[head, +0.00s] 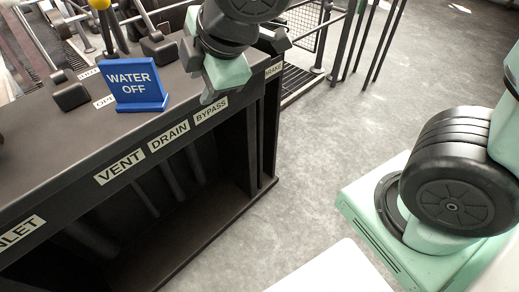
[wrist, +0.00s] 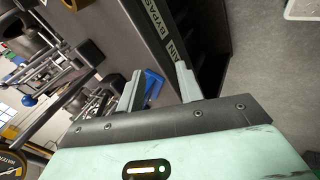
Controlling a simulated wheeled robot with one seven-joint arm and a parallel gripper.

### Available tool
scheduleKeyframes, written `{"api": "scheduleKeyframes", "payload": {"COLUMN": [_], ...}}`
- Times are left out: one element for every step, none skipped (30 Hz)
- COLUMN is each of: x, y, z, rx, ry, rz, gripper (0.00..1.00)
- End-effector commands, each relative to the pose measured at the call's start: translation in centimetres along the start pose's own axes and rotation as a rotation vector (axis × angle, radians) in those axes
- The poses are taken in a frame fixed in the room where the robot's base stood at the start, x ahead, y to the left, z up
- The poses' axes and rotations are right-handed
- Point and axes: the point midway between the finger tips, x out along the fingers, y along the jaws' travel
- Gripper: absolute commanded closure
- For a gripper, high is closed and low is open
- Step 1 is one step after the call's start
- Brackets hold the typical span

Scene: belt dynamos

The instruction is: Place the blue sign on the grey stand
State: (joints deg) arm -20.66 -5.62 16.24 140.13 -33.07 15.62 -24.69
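The blue sign (head: 133,82) reads "WATER OFF" and stands upright on the dark lever console (head: 60,140), near its front edge. My gripper (head: 207,94) is to the right of the sign in the head view, with a gap between them. In the wrist view my gripper (wrist: 159,68) has its two fingers spread apart, with nothing held. The blue sign (wrist: 153,83) shows there beside the left finger, partly hidden by it. I cannot pick out a grey stand in either view.
The console front carries labels such as VENT (head: 119,167), DRAIN and BYPASS. Dark lever blocks (head: 70,93) and a yellow-knobbed lever (head: 100,5) stand close to the sign. Railings (head: 310,45) are behind.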

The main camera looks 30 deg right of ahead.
Motion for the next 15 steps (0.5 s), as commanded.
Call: {"api": "scheduleKeyframes", "payload": {"x": [0.0, -0.1, -0.4, -0.6, -0.9, -1.3, -1.6, -1.9, -2.2, -2.5, -2.7, -2.9, -3.0, -3.1, -3.1], "y": [-2.6, -4.1, -6.1, -7.5, -8.8, -10.5, -11.6, -12.5, -13.6, -14.3, -14.8, -15.3, -15.6, -15.8, -15.9], "z": [0.7, 1.0, 1.4, 1.6, 1.8, 1.9, 1.9, 1.9, 1.9, 1.9, 1.9, 1.8, 1.8, 1.8, 1.8], "rx": [0.155, 0.251, 0.369, 0.453, 0.528, 0.618, 0.677, 0.73, 0.788, 0.825, 0.853, 0.883, 0.899, 0.91, 0.918], "ry": [-0.047, -0.079, -0.121, -0.153, -0.184, -0.224, -0.252, -0.277, -0.306, -0.326, -0.34, -0.357, -0.365, -0.371, -0.376], "rz": [-0.074, -0.12, -0.176, -0.216, -0.254, -0.301, -0.332, -0.359, -0.39, -0.409, -0.425, -0.441, -0.45, -0.455, -0.459], "gripper": [0.64, 0.64, 0.64, 0.64, 0.64, 0.64, 0.64, 0.64, 0.64, 0.64, 0.64, 0.64, 0.64, 0.64, 0.64]}}
